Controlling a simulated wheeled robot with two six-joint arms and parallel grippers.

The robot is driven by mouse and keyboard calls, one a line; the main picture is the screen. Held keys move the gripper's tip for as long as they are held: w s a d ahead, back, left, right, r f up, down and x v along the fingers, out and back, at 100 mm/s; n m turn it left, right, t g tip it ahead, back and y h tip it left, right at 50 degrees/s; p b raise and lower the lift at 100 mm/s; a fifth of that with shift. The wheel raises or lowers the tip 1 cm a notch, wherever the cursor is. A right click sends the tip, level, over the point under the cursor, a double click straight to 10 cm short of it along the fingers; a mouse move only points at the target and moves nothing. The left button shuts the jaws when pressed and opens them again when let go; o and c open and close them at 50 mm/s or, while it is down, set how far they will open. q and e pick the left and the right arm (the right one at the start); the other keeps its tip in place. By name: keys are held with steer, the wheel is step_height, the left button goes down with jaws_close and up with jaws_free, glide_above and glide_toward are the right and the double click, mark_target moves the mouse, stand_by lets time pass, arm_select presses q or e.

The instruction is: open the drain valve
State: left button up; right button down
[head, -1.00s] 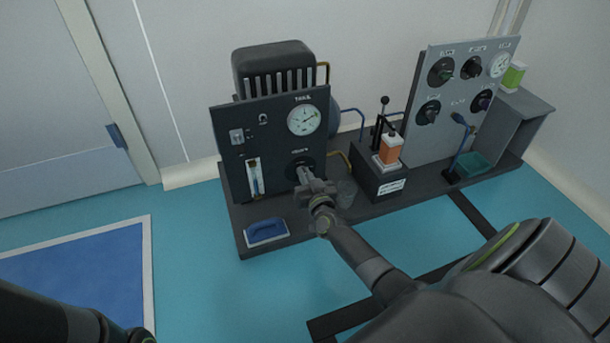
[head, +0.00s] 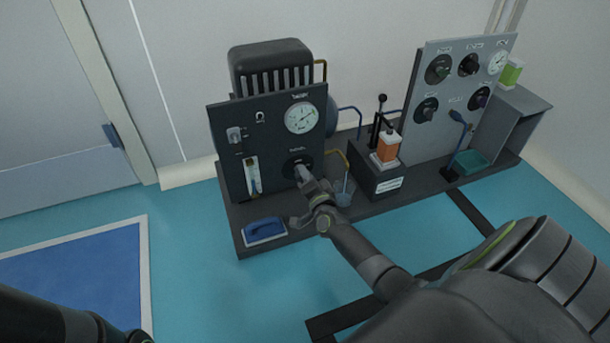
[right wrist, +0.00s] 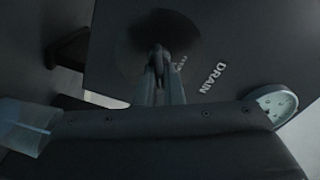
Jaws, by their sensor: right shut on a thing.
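The drain valve is a dark round knob (head: 292,165) low on the right of the black panel (head: 228,140), below the round gauge. In the right wrist view the knob (right wrist: 150,32) sits on a dark dial beside the label DRAIN (right wrist: 214,77). My right gripper (head: 303,174) reaches the knob from the front, and its fingers (right wrist: 160,75) are shut on it. The fingers hide part of the knob, so its exact setting is hard to read. My left gripper is out of view.
A clear beaker (head: 343,190) stands just right of my right gripper. A box with an orange-and-white bottle (head: 388,147) and a grey knob panel (head: 440,135) stand to the right.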

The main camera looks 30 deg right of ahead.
steer(key=m, duration=0.3)
steer(key=m+b, duration=0.1)
steer(key=m, duration=0.1)
steer(key=shift+f+m, duration=0.3)
steer(key=shift+f, duration=0.05)
steer(key=shift+s, duration=0.1)
steer(key=c, duration=1.6)
jaws_free()
steer(key=shift+o, duration=0.2)
